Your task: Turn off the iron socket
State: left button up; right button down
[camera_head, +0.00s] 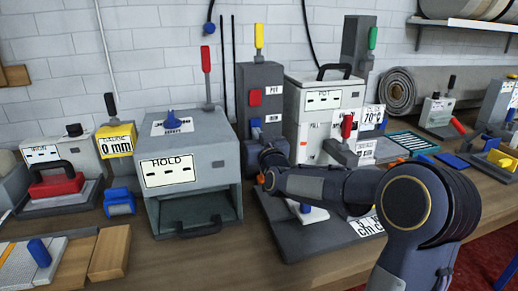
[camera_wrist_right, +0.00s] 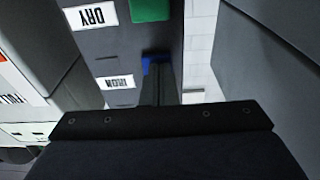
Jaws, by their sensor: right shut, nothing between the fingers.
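The dark grey socket column (camera_head: 244,80) stands at the back of the bench. A red switch sits beside its upper POT label. Below is a blue switch (camera_head: 255,123) beside a second label. In the right wrist view the picture is upside down: the blue switch (camera_wrist_right: 155,59) is by the IRON label (camera_wrist_right: 116,82), and a green switch (camera_wrist_right: 150,10) is by the DRY label. My right gripper (camera_head: 268,156) is shut and empty at the column's front, below the blue switch. In the wrist view its fingertips (camera_wrist_right: 155,88) reach the blue switch; contact is unclear. My left gripper is out of view.
A grey HOLD press (camera_head: 190,165) with a red-handled lever stands left of the column. A white POT box (camera_head: 322,100) with a red lever stands to its right. A grey plate lies under my right arm.

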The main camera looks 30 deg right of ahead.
pick_arm(q)
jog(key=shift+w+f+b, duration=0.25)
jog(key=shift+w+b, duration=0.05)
jog(key=shift+b, duration=0.2)
pick_arm(e)
jog(key=r+v, duration=0.1)
jog(key=v, duration=0.6)
jog(key=shift+s+f, duration=0.35)
jog(key=shift+f, duration=0.15)
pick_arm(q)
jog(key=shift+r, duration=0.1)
pick_arm(e)
jog(key=shift+a+r, duration=0.1)
jog(key=shift+r, duration=0.05)
